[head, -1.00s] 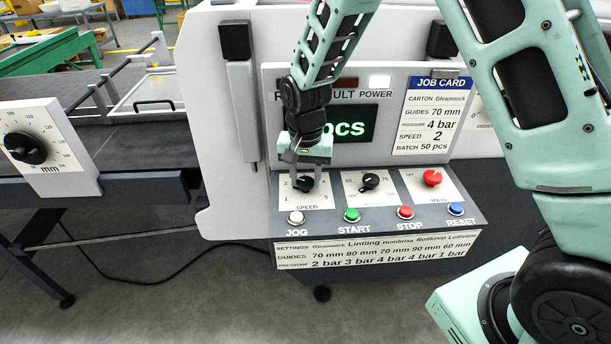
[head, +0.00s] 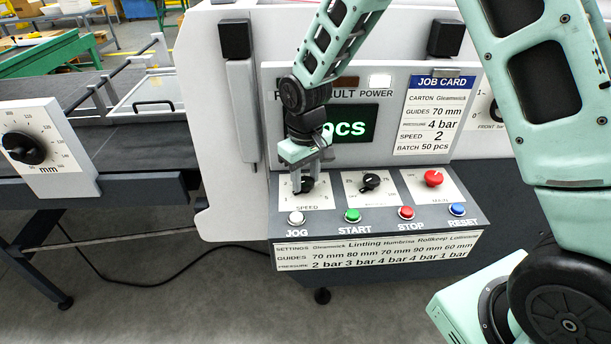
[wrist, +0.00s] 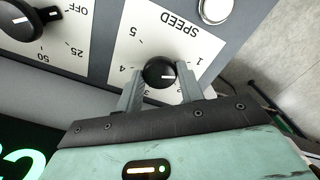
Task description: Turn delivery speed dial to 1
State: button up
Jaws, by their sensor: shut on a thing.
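The delivery speed dial (head: 307,185) is a black round knob on a white plate marked SPEED, at the left of the sloping control panel. My gripper (head: 303,179) is over it, pointing down. In the wrist view, which shows the plate upside down, the fingers of my gripper (wrist: 160,80) are shut on the speed dial (wrist: 159,70), one on each side. Its white pointer line points right, roughly between the 1 and the hidden 2. The right finger covers that part of the scale.
A second black dial (head: 370,181) and a red MAIN knob (head: 433,178) sit to the right. Below are the JOG (head: 296,218), green START (head: 352,215), red STOP (head: 406,212) and blue RESET (head: 457,209) buttons. The job card (head: 433,115) reads speed 2.

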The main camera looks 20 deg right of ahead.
aim_at(306, 181)
jog(key=shift+n, duration=0.7)
jog(key=o, duration=1)
jog(key=shift+r, duration=0.1)
notch_tip(306, 181, up, 17)
jog(key=b, duration=0.3)
jog(key=shift+r, duration=0.15)
